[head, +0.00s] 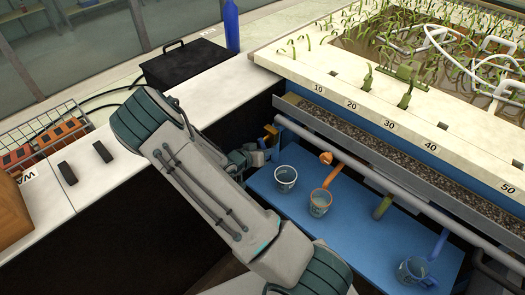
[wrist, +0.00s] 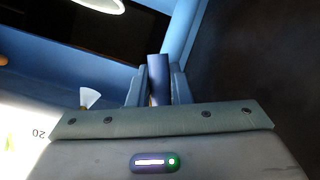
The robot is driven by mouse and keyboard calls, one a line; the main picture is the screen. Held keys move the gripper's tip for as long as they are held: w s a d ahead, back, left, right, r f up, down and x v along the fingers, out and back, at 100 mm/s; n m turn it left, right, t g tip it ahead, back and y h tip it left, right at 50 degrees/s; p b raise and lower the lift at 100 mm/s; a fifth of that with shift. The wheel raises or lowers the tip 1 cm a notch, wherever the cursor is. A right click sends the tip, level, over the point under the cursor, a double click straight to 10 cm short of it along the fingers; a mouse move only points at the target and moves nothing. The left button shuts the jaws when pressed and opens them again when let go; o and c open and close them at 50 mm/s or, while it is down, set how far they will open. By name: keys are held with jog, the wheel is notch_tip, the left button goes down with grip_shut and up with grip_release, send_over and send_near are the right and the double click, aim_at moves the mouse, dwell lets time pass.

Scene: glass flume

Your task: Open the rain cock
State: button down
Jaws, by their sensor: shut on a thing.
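In the wrist view my gripper (wrist: 158,92) is shut on a dark blue handle (wrist: 158,70), which stands up between the two fingers. This handle appears to belong to the cock; its body and how far it is turned are hidden. No label naming the rain cock can be read.
Below the pipe is a blue shelf (head: 330,235) with a clear cup (head: 286,178), an orange-rimmed cup (head: 320,203) and a blue mug (head: 411,270). Orange (head: 334,172), green (head: 383,206) and blue (head: 439,245) spouts hang over it. The white counter (head: 110,175) is at left.

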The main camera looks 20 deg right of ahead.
jog(key=c, duration=1.3)
grip_release()
jog(key=shift+a, duration=0.1)
jog(key=v, duration=1.3)
jog(key=shift+s+a+r, duration=0.15)
jog(key=shift+a+r, duration=0.05)
jog(key=shift+a, duration=0.1)
